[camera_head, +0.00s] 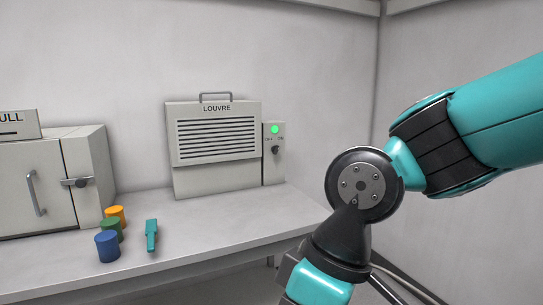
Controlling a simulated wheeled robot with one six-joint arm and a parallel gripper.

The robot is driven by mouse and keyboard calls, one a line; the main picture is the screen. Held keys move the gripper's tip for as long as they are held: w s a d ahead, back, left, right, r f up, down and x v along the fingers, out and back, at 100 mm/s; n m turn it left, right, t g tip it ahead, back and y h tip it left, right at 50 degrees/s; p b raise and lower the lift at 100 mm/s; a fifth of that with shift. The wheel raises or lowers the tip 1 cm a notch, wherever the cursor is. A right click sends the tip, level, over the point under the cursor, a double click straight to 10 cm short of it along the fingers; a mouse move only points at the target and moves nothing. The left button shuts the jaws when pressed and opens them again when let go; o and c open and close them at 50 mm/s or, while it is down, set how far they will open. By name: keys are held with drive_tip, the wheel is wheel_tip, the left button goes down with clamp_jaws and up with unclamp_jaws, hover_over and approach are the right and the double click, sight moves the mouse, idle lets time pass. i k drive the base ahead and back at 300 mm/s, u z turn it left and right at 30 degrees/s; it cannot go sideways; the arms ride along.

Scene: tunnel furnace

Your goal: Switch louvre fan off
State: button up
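The louvre fan unit (217,176) is a grey box labelled LOUVRE with horizontal slats and a top handle. It stands at the back of the bench against the wall. On its right side is a narrow control box (274,168) with a lit green lamp (275,129). Below the lamp are small labels, too small to read surely, and a dark rotary knob (276,150). The knob's exact setting is hard to tell. My arm fills the right of the view, bent downward. My gripper is out of the picture below the lower edge.
The bench top (190,225) is mostly clear in front of the louvre unit. At left stand a grey furnace box (85,165) with a handle and latch, blue (107,246), green (110,229) and orange (117,215) cylinders, and a teal tool-like object (151,235).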

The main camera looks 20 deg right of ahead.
sight(275, 149)
drive_tip(key=z, duration=0.45)
drive_tip(key=i, duration=2.05)
drive_tip(key=u, duration=0.4)
